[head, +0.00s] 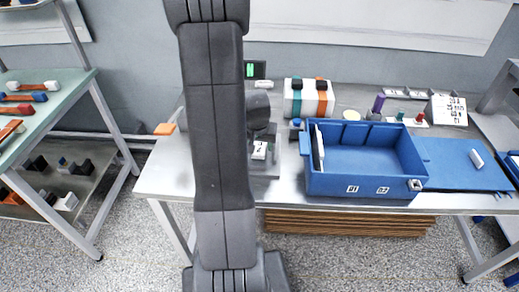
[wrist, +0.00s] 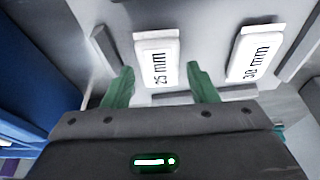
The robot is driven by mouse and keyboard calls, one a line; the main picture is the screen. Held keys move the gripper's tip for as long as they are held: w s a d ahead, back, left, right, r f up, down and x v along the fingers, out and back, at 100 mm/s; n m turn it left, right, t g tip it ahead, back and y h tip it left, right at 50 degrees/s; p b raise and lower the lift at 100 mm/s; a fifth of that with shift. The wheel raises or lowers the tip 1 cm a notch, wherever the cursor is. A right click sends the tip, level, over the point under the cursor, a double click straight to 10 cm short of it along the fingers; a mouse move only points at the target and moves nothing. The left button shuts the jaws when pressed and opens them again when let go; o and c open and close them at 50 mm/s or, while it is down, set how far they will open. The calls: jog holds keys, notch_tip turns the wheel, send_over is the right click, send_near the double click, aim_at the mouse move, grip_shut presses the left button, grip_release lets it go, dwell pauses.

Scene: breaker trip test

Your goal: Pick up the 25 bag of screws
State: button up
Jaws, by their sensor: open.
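The 25 mm bag of screws (wrist: 157,48) is a white packet with black lettering, lying on a grey surface in the wrist view. A similar white 30 mm bag (wrist: 254,58) lies to its right. My gripper (wrist: 160,72) has green fingers, spread apart and empty. The fingertips are at the near end of the 25 mm bag, one toward each side; I cannot tell how high they are above it. In the head view a small white packet (head: 259,150) shows beside my arm, its label unreadable. My arm hides much of that area and my fingers.
Raised grey strips (wrist: 297,48) stand beside the bags. A blue open box (head: 358,188) stands on the bench just right of my arm, with a blue mat (head: 455,165) beyond it. A striped device (head: 309,98) stands behind. A shelf rack is at the left.

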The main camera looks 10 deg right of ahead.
jog(key=shift+w+d+f, duration=0.1)
jog(key=shift+w+f, duration=0.05)
jog(key=shift+f, duration=0.45)
jog(key=shift+c, duration=0.2)
jog(key=c, duration=0.7)
jog(key=shift+c, duration=0.2)
